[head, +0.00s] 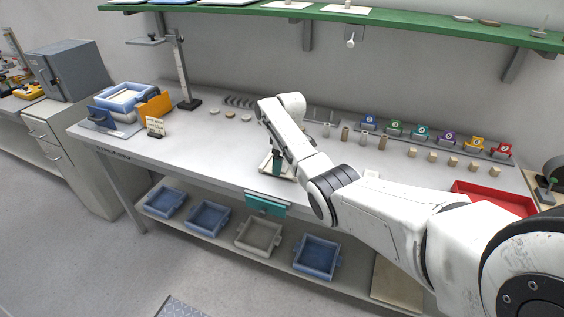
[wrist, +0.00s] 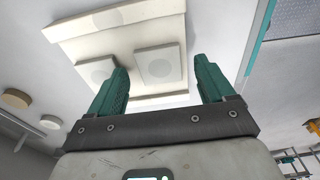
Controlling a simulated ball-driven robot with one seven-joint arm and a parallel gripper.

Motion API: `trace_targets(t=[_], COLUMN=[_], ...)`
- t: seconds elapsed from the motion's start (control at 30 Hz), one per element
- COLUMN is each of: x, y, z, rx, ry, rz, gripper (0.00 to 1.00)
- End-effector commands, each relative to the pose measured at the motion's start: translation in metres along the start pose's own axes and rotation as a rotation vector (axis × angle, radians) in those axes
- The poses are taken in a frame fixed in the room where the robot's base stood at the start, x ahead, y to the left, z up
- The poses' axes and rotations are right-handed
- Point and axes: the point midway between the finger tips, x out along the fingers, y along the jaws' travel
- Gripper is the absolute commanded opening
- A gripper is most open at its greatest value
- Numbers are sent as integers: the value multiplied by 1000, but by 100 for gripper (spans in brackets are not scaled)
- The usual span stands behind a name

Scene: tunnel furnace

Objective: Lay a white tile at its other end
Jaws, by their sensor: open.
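My gripper (wrist: 161,66) is open, its two teal fingers spread, with nothing gripped. In the wrist view a white square tile (wrist: 158,62) with a round grey mark lies beyond and between the fingertips, on a cream base (wrist: 143,38). A second pale square (wrist: 97,71) with a round mark lies to its left, partly behind the left finger. A long white bar (wrist: 117,17) lies along the base's upper edge. In the head view my gripper (head: 276,166) points down over the pale base (head: 266,167) near the bench's front edge; my arm hides part of it.
Blue trays (head: 128,96) and an orange holder (head: 156,107) stand at the bench's left. Coloured numbered holders (head: 420,131) line the back right, with small tan blocks (head: 433,157) before them. A red tray (head: 490,194) is at right. A green shelf (head: 400,18) hangs above.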

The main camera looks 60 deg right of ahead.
Motion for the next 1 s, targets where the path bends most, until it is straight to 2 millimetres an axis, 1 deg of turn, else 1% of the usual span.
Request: trace_targets(t=[0.17,0.4,0.5,0.7,1.0], x=[-28,-74,-87,-101,-102], y=[1,1,1,0,0], z=[0,-1,0,0,0], rx=[1,0,0,1,1], ry=[3,4,2,0,0], rz=[3,3,2,0,0], gripper=[82,82,82,82,82])
